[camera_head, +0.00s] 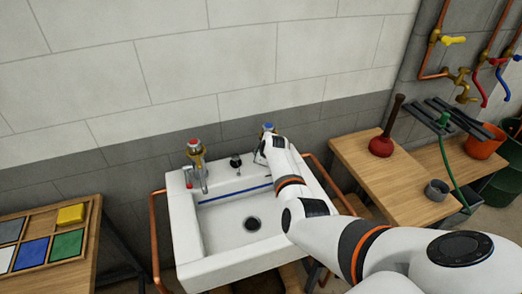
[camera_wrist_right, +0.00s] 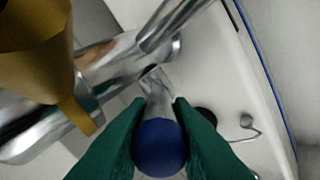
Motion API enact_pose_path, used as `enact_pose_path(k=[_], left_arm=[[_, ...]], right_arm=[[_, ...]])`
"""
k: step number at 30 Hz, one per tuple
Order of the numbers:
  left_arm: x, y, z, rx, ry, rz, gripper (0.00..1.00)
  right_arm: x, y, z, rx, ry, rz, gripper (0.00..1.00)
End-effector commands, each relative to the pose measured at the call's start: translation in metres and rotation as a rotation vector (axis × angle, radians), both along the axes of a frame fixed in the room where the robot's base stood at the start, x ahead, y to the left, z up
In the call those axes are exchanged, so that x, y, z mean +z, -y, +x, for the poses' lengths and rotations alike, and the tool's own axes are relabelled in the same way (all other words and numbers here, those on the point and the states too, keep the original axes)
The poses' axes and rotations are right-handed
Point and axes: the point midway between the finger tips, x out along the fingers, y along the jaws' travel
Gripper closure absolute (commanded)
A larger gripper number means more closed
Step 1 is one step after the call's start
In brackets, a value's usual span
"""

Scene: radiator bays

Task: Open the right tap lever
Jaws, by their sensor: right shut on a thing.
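The right tap, with a blue top (camera_head: 268,127), stands at the back right of the white sink (camera_head: 180,225). My right arm covers most of it in the head view. In the right wrist view, the two green fingers of my right gripper (camera_wrist_right: 161,130) are shut on the right tap lever, a metal lever (camera_wrist_right: 157,88) with a blue ball end (camera_wrist_right: 158,150). The ball sits between the fingers. Brass and chrome tap parts show at the upper left of that view. The left tap (camera_head: 195,152), with a red top, stands at the back left of the sink. My left gripper is out of view.
A black plug (camera_head: 235,162) stands on the sink's back ledge between the taps. Copper rails (camera_head: 154,235) flank the sink. A wooden bench (camera_head: 400,195) with a red plunger (camera_head: 381,146) is at the right. A bench with coloured tiles (camera_head: 67,246) is at the left.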

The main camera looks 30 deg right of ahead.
Motion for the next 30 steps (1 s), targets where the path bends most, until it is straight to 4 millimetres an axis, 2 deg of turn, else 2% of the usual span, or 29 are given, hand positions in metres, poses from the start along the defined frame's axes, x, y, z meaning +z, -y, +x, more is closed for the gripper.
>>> enact_pose_path(k=[14, 15, 18, 30], left_arm=[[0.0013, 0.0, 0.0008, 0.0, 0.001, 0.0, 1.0], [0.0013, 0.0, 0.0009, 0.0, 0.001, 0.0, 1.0], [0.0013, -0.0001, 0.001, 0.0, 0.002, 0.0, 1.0], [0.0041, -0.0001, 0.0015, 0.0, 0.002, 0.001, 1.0]], right_arm=[[-0.0019, 0.0003, -0.0006, 0.001, -0.022, 0.003, 1.0], [-0.0018, 0.0004, -0.0006, 0.001, -0.022, 0.003, 0.77], [-0.0014, 0.0005, -0.0004, 0.0, -0.021, 0.003, 0.61], [0.0035, 0.0002, -0.0015, -0.001, -0.017, 0.002, 0.59]])
